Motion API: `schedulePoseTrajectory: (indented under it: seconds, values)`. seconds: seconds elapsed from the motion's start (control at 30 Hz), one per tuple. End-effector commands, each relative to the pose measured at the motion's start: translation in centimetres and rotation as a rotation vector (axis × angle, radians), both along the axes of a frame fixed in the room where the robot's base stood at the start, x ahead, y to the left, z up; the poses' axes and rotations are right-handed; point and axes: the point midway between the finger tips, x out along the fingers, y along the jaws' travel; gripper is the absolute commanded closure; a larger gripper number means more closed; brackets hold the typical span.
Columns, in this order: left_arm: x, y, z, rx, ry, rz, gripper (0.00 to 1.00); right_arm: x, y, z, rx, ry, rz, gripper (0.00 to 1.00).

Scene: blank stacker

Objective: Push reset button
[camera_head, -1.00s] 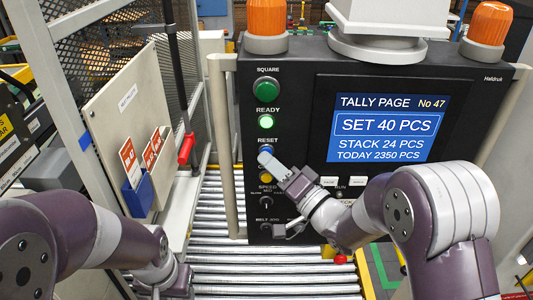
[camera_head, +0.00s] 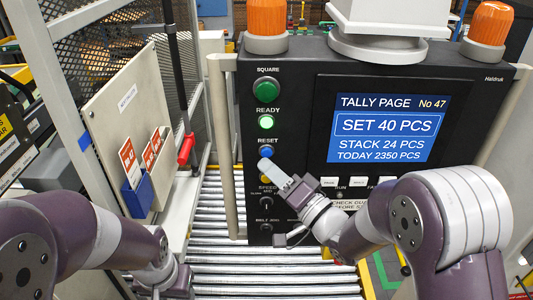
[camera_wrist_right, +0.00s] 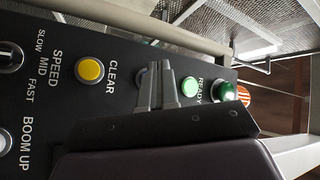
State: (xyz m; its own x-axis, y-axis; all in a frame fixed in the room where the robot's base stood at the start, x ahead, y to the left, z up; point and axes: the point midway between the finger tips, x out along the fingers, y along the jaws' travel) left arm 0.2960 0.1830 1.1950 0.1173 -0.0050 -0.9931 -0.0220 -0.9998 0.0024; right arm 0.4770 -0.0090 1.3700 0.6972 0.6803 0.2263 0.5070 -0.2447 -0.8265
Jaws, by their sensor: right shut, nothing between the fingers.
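The blue reset button (camera_head: 266,152) is on the black control panel (camera_head: 300,100), under the label RESET, in the head view. My right gripper (camera_head: 265,163) is shut and empty, its fingertips just below the blue button in the picture. The gap between tips and panel is hard to judge. In the right wrist view the shut fingers (camera_wrist_right: 163,82) hide most of the reset button, between the CLEAR and READY labels. My left arm comes in at the left; its gripper is outside the picture.
The green square button (camera_head: 266,90) and lit green ready button (camera_head: 266,121) are above. The yellow clear button (camera_wrist_right: 90,70) is close beside the fingers. A speed knob (camera_head: 266,203) is lower. A pale upright rail (camera_head: 222,150) stands left of the panel. The screen (camera_head: 388,128) reads STACK 24 PCS.

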Motion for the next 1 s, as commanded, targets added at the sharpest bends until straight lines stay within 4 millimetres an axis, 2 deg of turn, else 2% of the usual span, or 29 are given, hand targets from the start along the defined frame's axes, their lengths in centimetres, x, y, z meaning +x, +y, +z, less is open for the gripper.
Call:
schedulePoseTrajectory:
  seconds: [0.43, 1.0]
  values:
    - [0.0, 0.0, -0.1, 0.000, 0.000, 0.000, 0.51, -4.2, 0.0, 0.0, 0.001, 0.000, 0.002, 1.00]
    - [0.0, 0.0, -0.1, 0.000, 0.000, 0.000, 0.51, -4.5, 0.0, 0.0, 0.001, 0.001, 0.000, 1.00]
